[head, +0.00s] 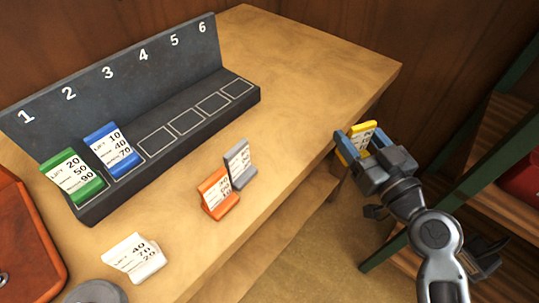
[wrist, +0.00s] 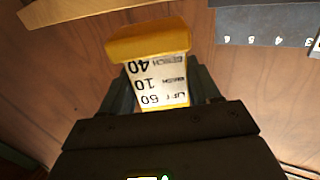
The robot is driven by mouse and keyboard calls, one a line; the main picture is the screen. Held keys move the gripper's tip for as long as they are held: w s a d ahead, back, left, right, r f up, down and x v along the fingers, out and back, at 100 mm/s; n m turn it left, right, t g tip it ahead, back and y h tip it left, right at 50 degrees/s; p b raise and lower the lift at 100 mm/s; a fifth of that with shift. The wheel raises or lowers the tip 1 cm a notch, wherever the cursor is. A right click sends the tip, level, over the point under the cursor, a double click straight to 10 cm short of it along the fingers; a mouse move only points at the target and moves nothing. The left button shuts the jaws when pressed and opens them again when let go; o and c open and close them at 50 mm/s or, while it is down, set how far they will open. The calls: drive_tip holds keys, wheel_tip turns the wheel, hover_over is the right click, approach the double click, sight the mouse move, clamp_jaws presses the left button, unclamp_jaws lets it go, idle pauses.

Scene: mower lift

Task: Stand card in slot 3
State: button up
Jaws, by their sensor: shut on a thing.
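My gripper (head: 356,146) is shut on a yellow card (head: 365,133) and holds it in the air off the table's right edge. In the wrist view the yellow card (wrist: 148,70) sits between the fingers, its yellow base at the far end and its printed numbers upside down. The dark slot rack (head: 250,95) stands at the back left, numbered 1 to 6. A green card (head: 75,176) stands in slot 1 and a blue card (head: 112,149) in slot 2. Slot 3 (head: 155,141) is an empty outlined rectangle, as are slots 4 to 6.
On the table (head: 310,75) stand an orange card (head: 217,193), a grey card (head: 240,165) close behind it, and a white card (head: 135,258) at the front. A reddish-brown box (head: 22,245) is at the left edge. A green-framed shelf (head: 440,205) stands right of my gripper.

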drive_tip(key=s+a+r+n+g+y, duration=0.4)
drive_tip(key=a+r+n+g+y, duration=0.1)
drive_tip(key=r, duration=0.5)
drive_tip(key=shift+a+n+y, duration=0.3)
drive_tip(key=shift+a+y, duration=0.05)
drive_tip(key=shift+y, duration=0.55)
drive_tip(key=w+a+f, duration=0.1)
drive_tip(key=a+f, duration=0.1)
drive_tip(key=a, duration=0.1)
drive_tip(key=w+a+f+p, duration=0.1)
drive_tip(key=a+f, duration=0.1)
drive_tip(key=a, duration=0.2)
drive_tip(key=w+a+f+p, duration=0.1)
drive_tip(key=a+f, duration=0.1)
drive_tip(key=a, duration=0.2)
drive_tip(key=shift+f, duration=0.4)
drive_tip(key=shift+a+f, duration=0.1)
drive_tip(key=shift+f, duration=1.75)
drive_tip(key=shift+f+b, duration=0.2)
drive_tip(key=shift+b, duration=0.35)
drive_tip(key=o, duration=1.1)
drive_tip(key=shift+c, duration=0.2)
drive_tip(key=shift+r+p, duration=0.2)
drive_tip(key=shift+p, duration=0.5)
